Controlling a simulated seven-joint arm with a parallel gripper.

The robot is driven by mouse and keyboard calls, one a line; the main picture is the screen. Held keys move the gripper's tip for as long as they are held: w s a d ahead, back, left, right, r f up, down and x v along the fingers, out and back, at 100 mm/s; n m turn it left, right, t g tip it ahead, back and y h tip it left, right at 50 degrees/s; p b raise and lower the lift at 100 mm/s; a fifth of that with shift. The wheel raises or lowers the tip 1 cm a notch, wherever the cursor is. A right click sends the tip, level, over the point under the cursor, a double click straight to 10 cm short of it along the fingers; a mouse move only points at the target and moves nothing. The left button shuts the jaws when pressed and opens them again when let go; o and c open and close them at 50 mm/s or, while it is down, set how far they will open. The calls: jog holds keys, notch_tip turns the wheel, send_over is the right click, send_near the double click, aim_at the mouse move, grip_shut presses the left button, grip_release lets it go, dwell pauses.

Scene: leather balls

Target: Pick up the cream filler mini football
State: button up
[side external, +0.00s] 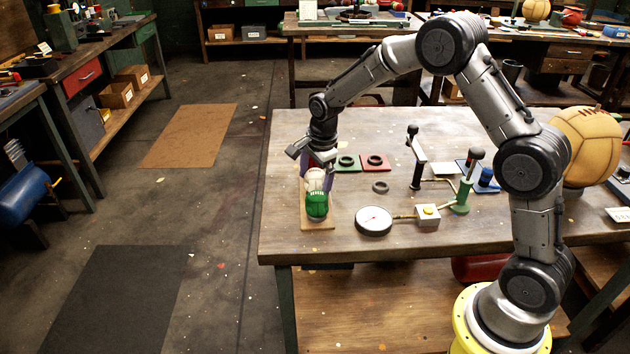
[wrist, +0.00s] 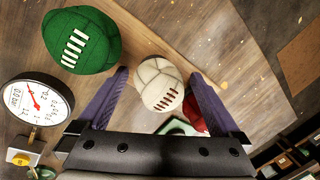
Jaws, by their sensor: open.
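The cream mini football (wrist: 158,84), with brown laces, lies between the two purple fingers of my gripper (wrist: 163,98) in the wrist view. It also shows in the side view (side external: 315,178), just below my gripper (side external: 318,175) and partly covered by it. My gripper is open, with a finger on each side of the ball; whether either finger touches it I cannot tell. A green ball (wrist: 82,41) with white laces sits beside the cream one, and in the side view (side external: 317,205) it is nearer the camera. Both are on a light wooden board (side external: 318,225).
A round white gauge (side external: 373,221) stands right of the board, joined to a small box (side external: 427,215). Red and green squares with dark rings (side external: 362,162) lie behind. A large tan ball (side external: 583,145) is at far right.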

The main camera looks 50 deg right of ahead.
jog(key=c, duration=1.3)
